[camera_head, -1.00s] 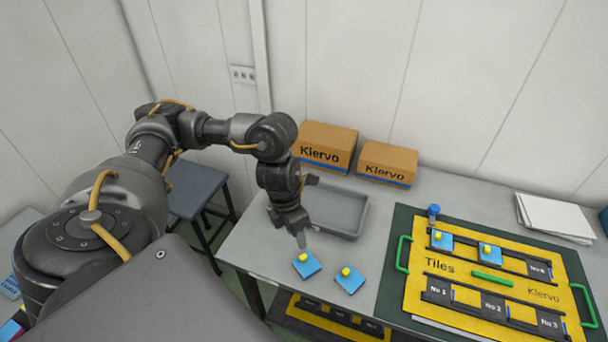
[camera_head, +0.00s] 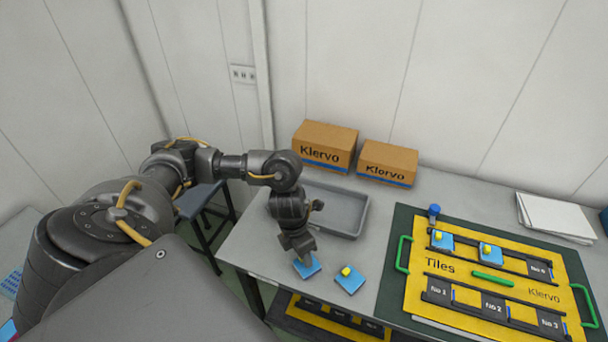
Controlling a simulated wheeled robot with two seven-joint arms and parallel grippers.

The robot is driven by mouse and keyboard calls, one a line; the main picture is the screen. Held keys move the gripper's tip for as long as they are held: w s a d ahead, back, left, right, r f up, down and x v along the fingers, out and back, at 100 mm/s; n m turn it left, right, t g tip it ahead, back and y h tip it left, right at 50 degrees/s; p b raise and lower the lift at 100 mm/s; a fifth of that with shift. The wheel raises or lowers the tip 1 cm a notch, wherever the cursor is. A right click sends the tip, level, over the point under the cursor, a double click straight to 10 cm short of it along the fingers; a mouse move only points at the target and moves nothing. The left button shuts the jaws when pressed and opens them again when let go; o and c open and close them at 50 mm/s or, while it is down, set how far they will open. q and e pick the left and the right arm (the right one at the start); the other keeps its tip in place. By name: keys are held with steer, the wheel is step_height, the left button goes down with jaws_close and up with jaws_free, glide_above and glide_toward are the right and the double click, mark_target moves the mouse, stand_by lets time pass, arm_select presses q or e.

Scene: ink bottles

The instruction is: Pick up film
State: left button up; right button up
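Nothing in view can be clearly made out as a film. Two blue square tiles lie on the grey table near its front edge. The right one (camera_head: 350,284) shows its yellow knob. The left one (camera_head: 311,271) is partly covered by my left gripper (camera_head: 304,262), which points down right over it and hides its knob. Whether the fingers touch the knob or are closed on it is too small to tell. My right gripper is out of view.
A yellow "Tiles" board (camera_head: 445,283) with green handles, numbered slots and two blue tiles lies at right. A grey tray (camera_head: 350,232) is behind my gripper. Two cardboard boxes (camera_head: 325,148) (camera_head: 387,163) stand at the wall. White sheets (camera_head: 555,218) lie far right.

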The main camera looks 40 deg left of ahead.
arm_select(q)
steer(key=c, duration=0.8)
steer(key=shift+c, duration=0.2)
steer(key=shift+r+b, duration=0.35)
steer(key=shift+r, duration=0.3)
steer(key=r, duration=0.3)
steer(key=shift+d+r+p, duration=0.15)
steer(key=shift+d+p, duration=0.25)
steer(key=s+d+r, duration=0.5)
steer(key=d+r, duration=0.3)
steer(key=d, duration=0.4)
steer(key=shift+s+r+p, duration=0.15)
steer(key=shift+r+p, duration=0.05)
steer(key=shift+p, duration=0.2)
